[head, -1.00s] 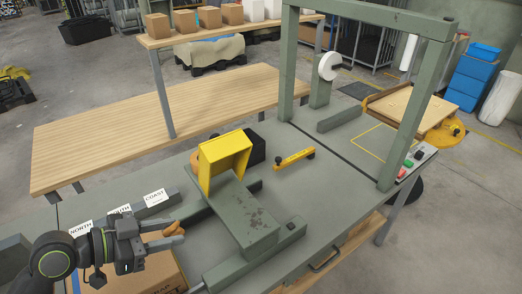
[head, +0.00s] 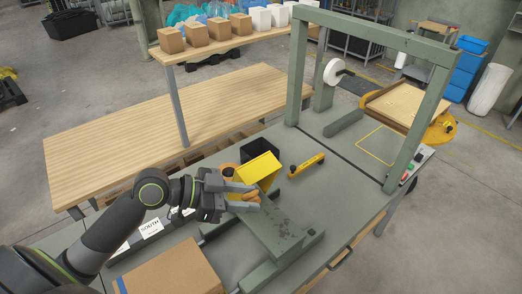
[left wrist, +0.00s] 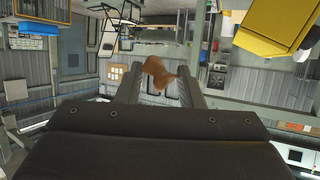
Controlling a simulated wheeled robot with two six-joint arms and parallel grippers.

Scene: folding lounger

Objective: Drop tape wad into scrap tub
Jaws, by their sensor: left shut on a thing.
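A brown tape wad (head: 249,196) is pinched between the fingertips of my left gripper (head: 245,192). In the left wrist view the tape wad (left wrist: 157,73) sits between the two finger ends of the gripper (left wrist: 160,82). The gripper is raised above the grey bench, in front of a yellow open-faced housing (head: 258,170). A black open tub (head: 262,148), which looks like the scrap tub, stands just behind that housing and is partly hidden by it. My right gripper is not in view.
A tan tape roll (head: 228,170) lies left of the housing. A yellow-handled tool (head: 306,166) lies to the right. A cardboard box (head: 165,268) is at the front. A grey-green frame (head: 378,35) stands at the right. A wooden table (head: 150,125) is behind.

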